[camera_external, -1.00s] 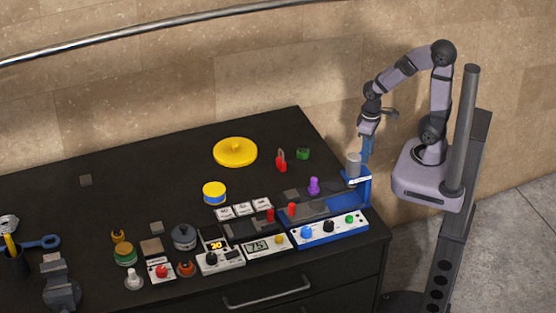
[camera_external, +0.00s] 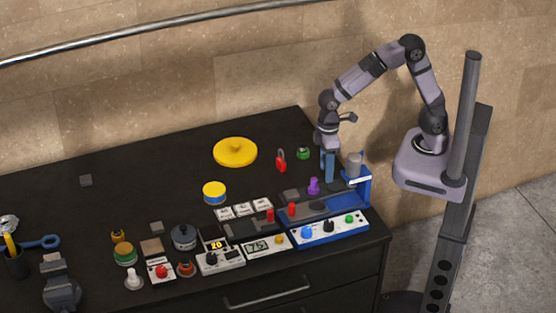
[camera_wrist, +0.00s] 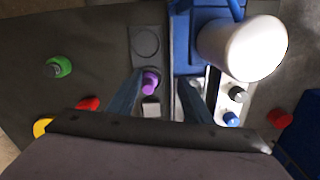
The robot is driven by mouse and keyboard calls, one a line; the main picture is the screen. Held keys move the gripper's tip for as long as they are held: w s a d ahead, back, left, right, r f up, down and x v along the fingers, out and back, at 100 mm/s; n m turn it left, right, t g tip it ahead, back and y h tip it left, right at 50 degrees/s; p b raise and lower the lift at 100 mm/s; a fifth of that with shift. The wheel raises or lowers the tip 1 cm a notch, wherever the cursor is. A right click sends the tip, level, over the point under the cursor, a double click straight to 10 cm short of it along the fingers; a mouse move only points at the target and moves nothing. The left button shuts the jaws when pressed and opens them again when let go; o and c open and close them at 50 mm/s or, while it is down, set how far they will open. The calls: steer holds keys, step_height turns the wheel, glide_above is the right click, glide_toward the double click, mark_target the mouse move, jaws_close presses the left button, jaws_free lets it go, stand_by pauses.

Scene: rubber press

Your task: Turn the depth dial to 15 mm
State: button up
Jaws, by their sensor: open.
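A white box (camera_external: 222,259) at the front of the bench has a black knob (camera_external: 211,258) and a small display (camera_external: 216,245) lit with a yellow 20. It may be the depth dial; no readable label confirms this. The blue press (camera_external: 361,188) has a white front panel (camera_external: 318,237) with a blue knob (camera_external: 306,232), a black knob (camera_external: 328,226) and a green button (camera_external: 349,219). My gripper (camera_external: 329,180) is open and empty, above the back of the press and away from the black knobs. It also shows in the wrist view (camera_wrist: 160,92), with a purple knob (camera_wrist: 150,82) below the fingers.
The press's pale cylinder (camera_wrist: 240,48) rises right of my fingers. A red padlock (camera_external: 281,161), a green object (camera_external: 303,153) and a yellow disc (camera_external: 235,152) lie behind. Another display box (camera_external: 264,245) adjoins the 20 box. The left back of the bench is mostly clear.

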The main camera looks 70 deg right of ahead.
steer(key=s+a+r+n+p, duration=0.1)
steer(key=s+a+r+n, duration=0.15)
steer(key=a, duration=0.75)
steer(key=n+p, duration=0.1)
steer(key=n, duration=0.1)
glide_above(329, 223)
steer(key=shift+w+d+f, duration=0.1)
steer(key=shift+w, duration=0.15)
steer(key=shift+s+f+p, duration=0.15)
steer(key=shift+f+p, duration=1.2)
steer(key=shift+f, duration=2.35)
steer(key=c, duration=1.1)
